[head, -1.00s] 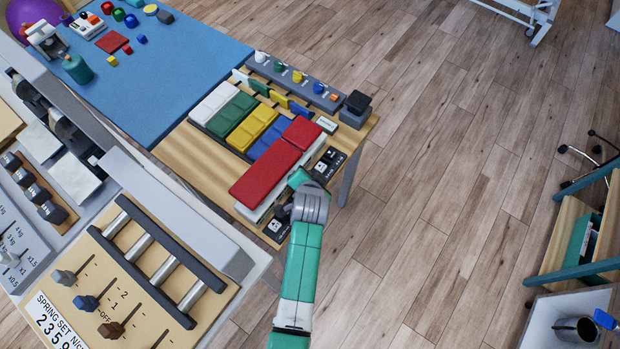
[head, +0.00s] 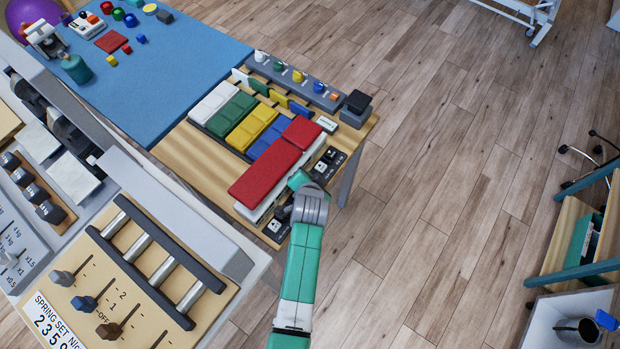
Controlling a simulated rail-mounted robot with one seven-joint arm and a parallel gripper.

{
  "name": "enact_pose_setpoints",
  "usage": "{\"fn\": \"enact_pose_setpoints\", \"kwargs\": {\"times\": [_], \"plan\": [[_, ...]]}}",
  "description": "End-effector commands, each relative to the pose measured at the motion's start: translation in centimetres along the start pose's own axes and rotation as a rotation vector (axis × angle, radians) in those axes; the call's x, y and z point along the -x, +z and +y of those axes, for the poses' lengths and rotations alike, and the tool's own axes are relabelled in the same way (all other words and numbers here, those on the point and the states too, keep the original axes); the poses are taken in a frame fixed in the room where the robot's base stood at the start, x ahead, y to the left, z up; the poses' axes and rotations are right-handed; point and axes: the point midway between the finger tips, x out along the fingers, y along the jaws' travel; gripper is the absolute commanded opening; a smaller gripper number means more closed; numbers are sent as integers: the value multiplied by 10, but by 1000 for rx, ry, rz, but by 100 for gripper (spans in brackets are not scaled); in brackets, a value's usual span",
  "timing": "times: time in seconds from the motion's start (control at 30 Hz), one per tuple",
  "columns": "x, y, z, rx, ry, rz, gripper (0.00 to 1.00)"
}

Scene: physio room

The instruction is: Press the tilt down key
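Small black keys with white marks run along the right edge of the wooden table. One pair of keys (head: 329,163) shows just above my gripper, and another key (head: 275,227) shows below and left of it. Their labels are too small to read, so I cannot tell which is the tilt down key. My gripper (head: 299,181) is over the key row between them, beside the long red pad (head: 262,172). My own wrist hides its fingers and the keys under it. I cannot tell whether it touches a key.
Coloured pads, a row of knobs (head: 298,77) and a black block (head: 357,103) crowd the wooden table (head: 186,148). A blue mat (head: 160,80) with small objects lies at upper left. A slider panel (head: 120,290) stands at lower left.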

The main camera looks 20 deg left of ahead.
Motion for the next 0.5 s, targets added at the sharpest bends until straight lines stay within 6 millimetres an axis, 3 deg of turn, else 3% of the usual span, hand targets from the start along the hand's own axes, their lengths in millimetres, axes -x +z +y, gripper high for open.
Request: {"fn": "enact_pose_setpoints", "kwargs": {"times": [0.5], "plan": [[-5,4,4,0,0,0,0]]}}
